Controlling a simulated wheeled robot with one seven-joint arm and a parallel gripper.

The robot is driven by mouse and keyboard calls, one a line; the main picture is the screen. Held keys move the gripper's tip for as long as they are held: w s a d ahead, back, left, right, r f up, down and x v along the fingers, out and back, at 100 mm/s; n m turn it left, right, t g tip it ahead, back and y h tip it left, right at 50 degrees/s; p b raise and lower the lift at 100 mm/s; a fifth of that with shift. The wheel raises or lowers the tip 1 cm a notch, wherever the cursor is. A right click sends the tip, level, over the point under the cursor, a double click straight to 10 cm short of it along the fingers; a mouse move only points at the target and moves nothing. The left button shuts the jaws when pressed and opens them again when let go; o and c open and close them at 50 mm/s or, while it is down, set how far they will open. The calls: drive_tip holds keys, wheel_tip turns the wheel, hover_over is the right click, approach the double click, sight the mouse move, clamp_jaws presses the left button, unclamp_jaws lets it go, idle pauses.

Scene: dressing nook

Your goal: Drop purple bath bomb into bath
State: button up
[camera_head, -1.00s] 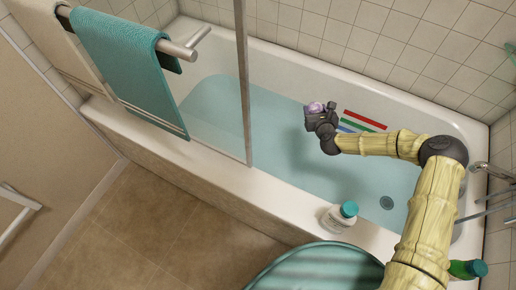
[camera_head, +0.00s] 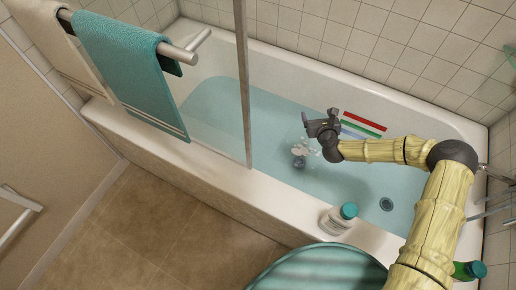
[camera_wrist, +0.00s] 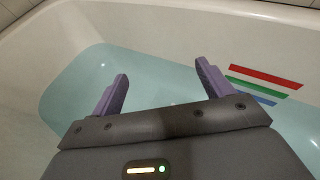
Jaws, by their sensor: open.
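The bath (camera_head: 284,62) is a white tub filled with pale blue water (camera_head: 270,120). My gripper (camera_head: 306,122) is over the water, open and empty; its two purple-grey fingers are spread apart in the wrist view (camera_wrist: 162,88). Just below it in the head view, a small dark purplish ball, the bath bomb (camera_head: 299,163), is at the water with white splash or foam around it. The bath bomb does not show in the wrist view, where the gripper body covers the lower part.
Red, green and blue strips (camera_head: 363,124) are on the tub's far side. A glass screen with a metal edge (camera_head: 244,80) and hanging towels (camera_head: 125,65) stand at left. A white bottle with a teal cap (camera_head: 338,218) and a green bottle (camera_head: 468,270) are at the near rim.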

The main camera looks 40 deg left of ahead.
drive_tip(key=p+v, duration=0.1)
drive_tip(key=v, duration=1.3)
drive_tip(key=shift+s+d+p, duration=0.25)
drive_tip(key=shift+d+p, duration=0.05)
drive_tip(key=shift+w, duration=0.1)
drive_tip(key=shift+r, duration=0.1)
